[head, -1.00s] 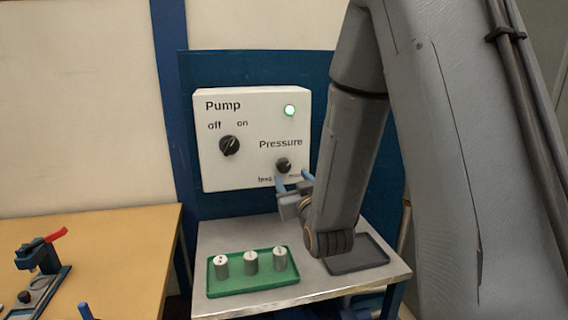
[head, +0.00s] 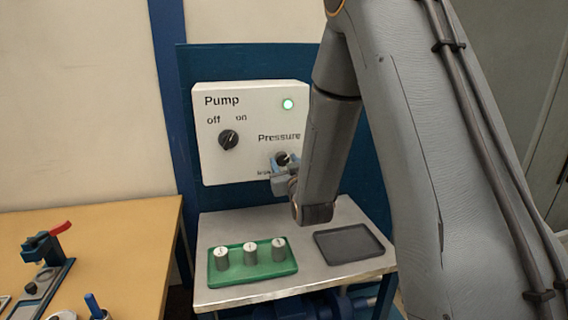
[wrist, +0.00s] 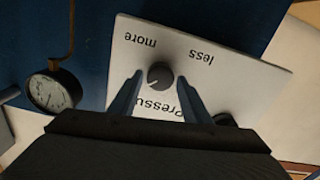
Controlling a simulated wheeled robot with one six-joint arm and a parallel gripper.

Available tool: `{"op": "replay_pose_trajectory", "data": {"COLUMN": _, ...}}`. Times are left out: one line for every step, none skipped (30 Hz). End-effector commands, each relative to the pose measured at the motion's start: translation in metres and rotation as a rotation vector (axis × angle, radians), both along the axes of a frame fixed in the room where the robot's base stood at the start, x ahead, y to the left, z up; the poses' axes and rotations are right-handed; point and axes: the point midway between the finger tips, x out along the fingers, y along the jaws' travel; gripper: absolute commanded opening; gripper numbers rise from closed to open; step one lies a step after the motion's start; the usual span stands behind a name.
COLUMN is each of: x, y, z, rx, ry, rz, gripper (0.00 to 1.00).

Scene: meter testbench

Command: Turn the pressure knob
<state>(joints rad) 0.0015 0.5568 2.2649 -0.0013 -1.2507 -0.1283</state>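The pressure knob (head: 282,158) is a small black dial at the lower right of the white pump panel (head: 215,169). In the wrist view the knob (wrist: 160,75) lies between the tips of two blue fingers, with the "more" and "less" labels beyond it. My gripper (head: 284,165) is at the panel, one finger on each side of the knob. In the wrist view my gripper (wrist: 158,82) is open, with a gap visible on both sides of the knob. The pump switch (head: 228,140) is a larger black knob at the upper left, and a green lamp (head: 288,104) is lit.
A metal table below bears a green tray (head: 252,276) with several grey weights (head: 250,254) and an empty dark tray (head: 349,246). A wooden bench (head: 130,240) stands at left. A round gauge (wrist: 54,90) shows beside the panel in the wrist view.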

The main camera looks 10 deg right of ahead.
Motion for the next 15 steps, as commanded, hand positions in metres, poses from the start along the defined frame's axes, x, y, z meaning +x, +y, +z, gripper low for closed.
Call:
{"op": "replay_pose_trajectory", "data": {"x": -0.0001, "y": 0.0002, "z": 0.0001, "rx": 0.000, "ry": 0.000, "rz": 0.000, "gripper": 0.34}}
{"op": "replay_pose_trajectory", "data": {"x": -0.0001, "y": 0.0002, "z": 0.0001, "rx": 0.000, "ry": 0.000, "rz": 0.000, "gripper": 0.29}}
{"op": "replay_pose_trajectory", "data": {"x": -0.0001, "y": 0.0002, "z": 0.0002, "rx": 0.000, "ry": 0.000, "rz": 0.000, "gripper": 0.22}}
{"op": "replay_pose_trajectory", "data": {"x": -0.0001, "y": 0.0002, "z": 0.0001, "rx": 0.000, "ry": 0.000, "rz": 0.000, "gripper": 0.17}}
{"op": "replay_pose_trajectory", "data": {"x": -0.0002, "y": 0.0002, "z": 0.0002, "rx": 0.000, "ry": 0.000, "rz": 0.000, "gripper": 0.12}}
{"op": "replay_pose_trajectory", "data": {"x": -0.0002, "y": 0.0002, "z": 0.0002, "rx": 0.000, "ry": 0.000, "rz": 0.000, "gripper": 0.11}}
{"op": "replay_pose_trajectory", "data": {"x": -0.0001, "y": 0.0002, "z": 0.0001, "rx": 0.002, "ry": 0.000, "rz": 0.000, "gripper": 0.11}}
{"op": "replay_pose_trajectory", "data": {"x": -0.0001, "y": 0.0002, "z": 0.0000, "rx": 0.009, "ry": -0.001, "rz": 0.000, "gripper": 0.11}}
{"op": "replay_pose_trajectory", "data": {"x": 0.0001, "y": 0.0002, "z": -0.0002, "rx": 0.025, "ry": -0.001, "rz": 0.000, "gripper": 0.11}}
{"op": "replay_pose_trajectory", "data": {"x": 0.0002, "y": 0.0001, "z": -0.0004, "rx": 0.041, "ry": -0.001, "rz": 0.000, "gripper": 0.11}}
{"op": "replay_pose_trajectory", "data": {"x": 0.0002, "y": 0.0001, "z": -0.0005, "rx": 0.058, "ry": -0.001, "rz": 0.000, "gripper": 0.11}}
{"op": "replay_pose_trajectory", "data": {"x": 0.0002, "y": 0.0000, "z": -0.0008, "rx": 0.080, "ry": -0.001, "rz": 0.000, "gripper": 0.11}}
{"op": "replay_pose_trajectory", "data": {"x": 0.0001, "y": 0.0000, "z": -0.0009, "rx": 0.093, "ry": -0.001, "rz": 0.000, "gripper": 0.11}}
{"op": "replay_pose_trajectory", "data": {"x": 0.0000, "y": -0.0001, "z": -0.0009, "rx": 0.105, "ry": -0.001, "rz": 0.000, "gripper": 0.11}}
{"op": "replay_pose_trajectory", "data": {"x": -0.0002, "y": -0.0001, "z": -0.0007, "rx": 0.114, "ry": -0.001, "rz": 0.000, "gripper": 0.11}}
